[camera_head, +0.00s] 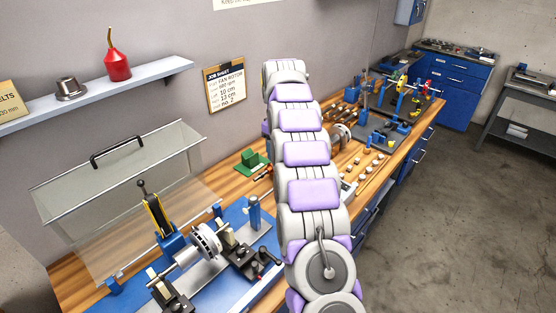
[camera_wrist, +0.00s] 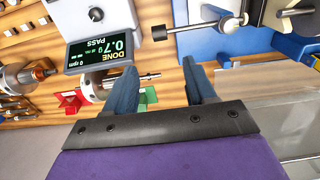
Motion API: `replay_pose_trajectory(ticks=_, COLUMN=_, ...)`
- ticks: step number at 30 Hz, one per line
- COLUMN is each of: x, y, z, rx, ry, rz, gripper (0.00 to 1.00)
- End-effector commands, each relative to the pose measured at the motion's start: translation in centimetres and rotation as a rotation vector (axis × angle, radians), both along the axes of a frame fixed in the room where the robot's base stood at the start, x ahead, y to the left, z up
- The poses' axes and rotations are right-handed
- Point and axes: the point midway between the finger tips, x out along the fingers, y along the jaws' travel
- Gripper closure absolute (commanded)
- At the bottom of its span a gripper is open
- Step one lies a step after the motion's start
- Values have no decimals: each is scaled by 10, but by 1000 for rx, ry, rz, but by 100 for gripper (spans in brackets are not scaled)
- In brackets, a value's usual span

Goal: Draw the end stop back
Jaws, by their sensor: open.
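My gripper (camera_wrist: 163,82) shows in the wrist view, its two blue fingers apart with nothing held between them. In the camera_head view it cannot be made out; my arm fills the middle. Beyond the fingers in the wrist view is a metal rod with a black knob (camera_wrist: 159,33) and a pale round collar, over a blue base (camera_wrist: 208,45). This may be the end stop; I cannot tell for sure. The fingers do not appear to touch it. In the camera_head view the balancing machine's blue base (camera_head: 213,296) carries a silver rotor (camera_head: 206,241) between black supports.
A display (camera_wrist: 101,47) reads DONE, 0.7, PASS. A clear hinged guard (camera_head: 120,180) stands raised behind the machine. More fixtures and small parts sit along the bench to the right.

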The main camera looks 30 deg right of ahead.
Motion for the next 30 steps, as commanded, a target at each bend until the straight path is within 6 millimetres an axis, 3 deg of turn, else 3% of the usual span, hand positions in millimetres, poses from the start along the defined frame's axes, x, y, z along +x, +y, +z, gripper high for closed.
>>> replay_pose_trajectory(ticks=6, x=1, y=0, z=26, rx=0, ry=0, rz=0, gripper=45)
replay_pose_trajectory(ticks=12, x=0, y=0, z=37, rx=1, ry=2, rz=1, gripper=45)
replay_pose_trajectory(ticks=30, x=-1, y=1, z=39, rx=1, ry=3, rz=1, gripper=45)
